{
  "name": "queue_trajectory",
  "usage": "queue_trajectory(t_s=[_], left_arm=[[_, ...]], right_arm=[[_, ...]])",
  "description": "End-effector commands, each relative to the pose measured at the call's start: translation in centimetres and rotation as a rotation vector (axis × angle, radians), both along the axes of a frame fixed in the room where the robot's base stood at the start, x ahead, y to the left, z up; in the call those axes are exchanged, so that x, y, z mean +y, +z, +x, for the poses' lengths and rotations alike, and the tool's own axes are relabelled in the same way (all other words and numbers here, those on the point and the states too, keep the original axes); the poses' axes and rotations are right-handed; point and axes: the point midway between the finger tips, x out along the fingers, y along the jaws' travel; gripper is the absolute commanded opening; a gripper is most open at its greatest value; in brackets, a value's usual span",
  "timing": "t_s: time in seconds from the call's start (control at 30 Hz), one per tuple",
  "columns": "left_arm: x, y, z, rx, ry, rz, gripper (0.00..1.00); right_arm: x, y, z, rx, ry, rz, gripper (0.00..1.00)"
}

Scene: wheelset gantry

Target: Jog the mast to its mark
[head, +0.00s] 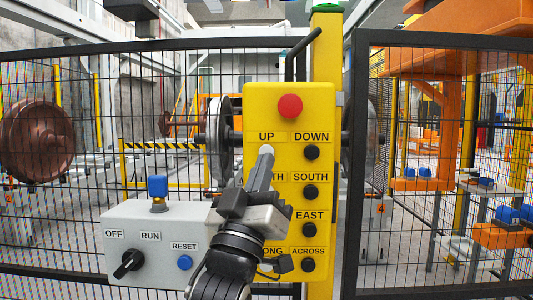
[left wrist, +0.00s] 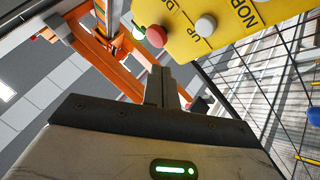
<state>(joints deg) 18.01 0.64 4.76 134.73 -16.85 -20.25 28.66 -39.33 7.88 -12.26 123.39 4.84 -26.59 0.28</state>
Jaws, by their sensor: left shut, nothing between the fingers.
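A yellow pendant (head: 298,180) hangs upright in the head view, with a red mushroom button (head: 290,106) above paired buttons labelled UP, DOWN, SOUTH, EAST and ACROSS. The DOWN button (head: 312,152) is black. The UP button (head: 266,149) is pale, and my left gripper (head: 264,160) reaches up just below it, covering the left-column buttons below. In the left wrist view the shut, empty fingers (left wrist: 164,78) point toward the pendant (left wrist: 235,20); the pale UP button (left wrist: 206,25) shows beyond and right of the tips. Contact is not visible. I cannot identify the mast or its mark.
A grey control box (head: 160,248) with an OFF/RUN switch, blue RESET button and blue knob stands left of my arm. Black mesh fencing (head: 80,150) spans behind. Beyond it are a brown wheel (head: 38,140), a steel wheel (head: 220,140) and orange framework (head: 450,90).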

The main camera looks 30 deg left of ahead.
Motion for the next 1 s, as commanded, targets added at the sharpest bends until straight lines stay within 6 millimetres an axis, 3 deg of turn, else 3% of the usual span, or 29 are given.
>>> queue_trajectory(t_s=[0.5,1.0], left_arm=[[3.5,0.1,5.6,-0.001,0.002,0.000,0.00],[4.0,0.0,6.3,-0.001,0.001,-0.001,0.00]], right_arm=[[0.0,0.0,0.0,-0.003,-0.001,0.005,0.40],[0.0,0.0,0.0,-0.003,-0.001,0.004,0.40]])
